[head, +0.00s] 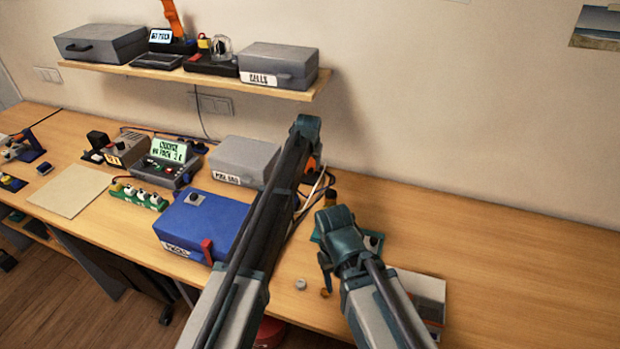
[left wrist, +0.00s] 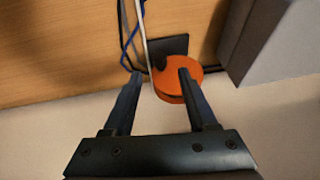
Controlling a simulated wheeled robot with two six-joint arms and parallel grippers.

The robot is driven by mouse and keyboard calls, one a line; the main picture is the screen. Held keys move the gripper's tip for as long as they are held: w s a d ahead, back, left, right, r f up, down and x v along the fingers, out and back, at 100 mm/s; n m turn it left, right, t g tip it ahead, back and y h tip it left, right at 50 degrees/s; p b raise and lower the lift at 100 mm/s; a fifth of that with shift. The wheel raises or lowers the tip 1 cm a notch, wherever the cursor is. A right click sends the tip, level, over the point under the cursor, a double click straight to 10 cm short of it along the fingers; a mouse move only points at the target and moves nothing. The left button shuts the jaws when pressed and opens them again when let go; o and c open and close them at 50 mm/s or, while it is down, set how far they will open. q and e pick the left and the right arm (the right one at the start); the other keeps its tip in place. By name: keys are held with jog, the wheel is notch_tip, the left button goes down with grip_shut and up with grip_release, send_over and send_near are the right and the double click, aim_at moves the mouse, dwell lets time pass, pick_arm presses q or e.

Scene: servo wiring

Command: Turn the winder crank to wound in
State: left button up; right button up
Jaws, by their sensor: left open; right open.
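The winder shows as an orange round drum (left wrist: 176,80) on a dark base (left wrist: 168,47) in the left wrist view. A small orange part (head: 312,164) shows beside my left arm in the head view. My left gripper (left wrist: 160,74) is open, with its fingers pointing at the drum. The right-hand finger overlaps the drum in the picture; I cannot tell whether it touches. The crank handle cannot be made out. My right gripper (head: 326,276) points down over the front of the table, with nothing seen in it.
A blue case (head: 190,222) and a grey case (head: 243,158) stand left of my left arm. Blue and dark cables (left wrist: 131,38) run beside the winder. A small round piece (head: 300,284) lies near my right gripper. The table's right side is clear.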

aim_at(310, 171)
pick_arm(q)
jog(key=b+x, duration=0.4)
jog(key=x, duration=0.2)
jog(key=shift+f+b, duration=0.1)
jog(key=shift+b, duration=0.2)
pick_arm(e)
notch_tip(310, 171, down, 6)
jog(key=shift+r, duration=0.15)
jog(key=shift+r, duration=0.1)
pick_arm(q)
grip_shut()
